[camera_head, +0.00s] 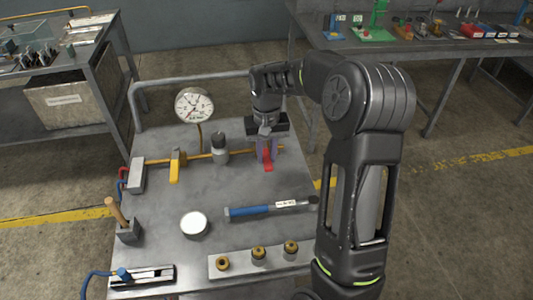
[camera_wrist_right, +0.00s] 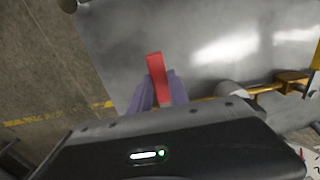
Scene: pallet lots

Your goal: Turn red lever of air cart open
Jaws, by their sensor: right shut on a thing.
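The red lever (camera_head: 268,165) sits on the yellow pipe (camera_head: 205,155) near the right side of the grey cart top (camera_head: 225,185). My right gripper (camera_head: 267,154) is above it, pointing down, with its fingers shut on the lever. In the right wrist view the red lever (camera_wrist_right: 155,66) sticks out from between the two purplish fingers (camera_wrist_right: 158,90). The lever's far end and pivot are hidden by the gripper. My left gripper is not in view.
A yellow lever (camera_head: 175,167), a grey fitting (camera_head: 219,149) and a pressure gauge (camera_head: 194,105) stand left along the pipe. A blue-handled tool (camera_head: 252,211), a white round dish (camera_head: 194,223) and a strip with brass fittings (camera_head: 225,265) lie in front. A cart rail (camera_head: 190,82) runs behind.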

